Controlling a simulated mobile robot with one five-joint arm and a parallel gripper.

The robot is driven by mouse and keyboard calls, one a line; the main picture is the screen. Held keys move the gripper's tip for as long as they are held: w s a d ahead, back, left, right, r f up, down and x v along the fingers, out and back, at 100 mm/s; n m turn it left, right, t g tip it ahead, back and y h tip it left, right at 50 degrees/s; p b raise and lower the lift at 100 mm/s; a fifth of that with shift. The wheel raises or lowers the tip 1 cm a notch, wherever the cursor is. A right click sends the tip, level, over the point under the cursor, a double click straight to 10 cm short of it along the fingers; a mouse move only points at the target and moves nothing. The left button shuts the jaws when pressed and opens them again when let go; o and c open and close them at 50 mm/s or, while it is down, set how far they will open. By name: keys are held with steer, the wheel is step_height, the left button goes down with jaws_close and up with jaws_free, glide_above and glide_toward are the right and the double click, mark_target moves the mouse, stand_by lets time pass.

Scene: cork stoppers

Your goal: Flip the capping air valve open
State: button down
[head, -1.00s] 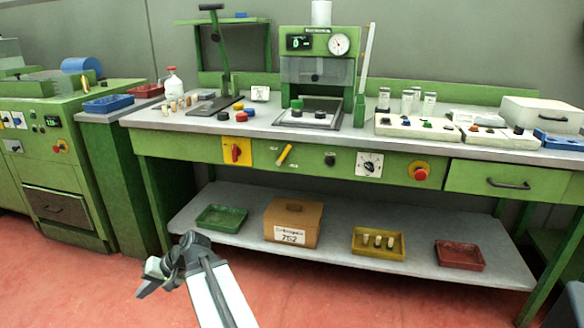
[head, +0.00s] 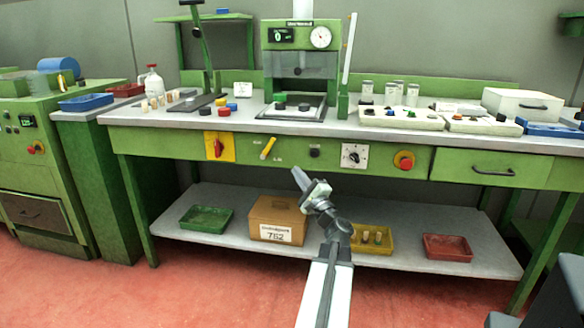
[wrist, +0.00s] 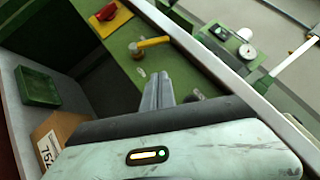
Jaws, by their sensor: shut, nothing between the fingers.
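The air valve has a yellow lever (head: 268,148) on the green front panel of the bench, below the capping press. The lever slants up to the right in the head view. In the wrist view the yellow lever (wrist: 150,43) shows beyond my fingers, with small labels near it that I cannot read. My gripper (head: 299,178) is shut and empty, in front of the panel, below and right of the lever. In the wrist view my gripper (wrist: 162,82) points toward the panel, apart from the lever.
A red rotary switch on a yellow plate (head: 219,147) is left of the lever. A black knob (head: 314,152), a dial on a white plate (head: 355,155) and a red button (head: 404,160) are to its right. The bench top (head: 170,118) overhangs the panel. A cardboard box (head: 277,222) stands on the shelf below.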

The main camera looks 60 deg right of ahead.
mark_target(268, 149)
steer(key=p+x, duration=0.2)
steer(key=x, duration=0.6)
steer(key=shift+r+p, duration=0.1)
steer(key=shift+p, duration=0.2)
steer(key=w, duration=0.1)
steer(key=w+r+p, duration=0.1)
steer(key=w+a, duration=0.1)
steer(key=shift+w+a+r+p, duration=0.1)
steer(key=shift+w+r+p, duration=0.1)
steer(key=shift+r+p, duration=0.15)
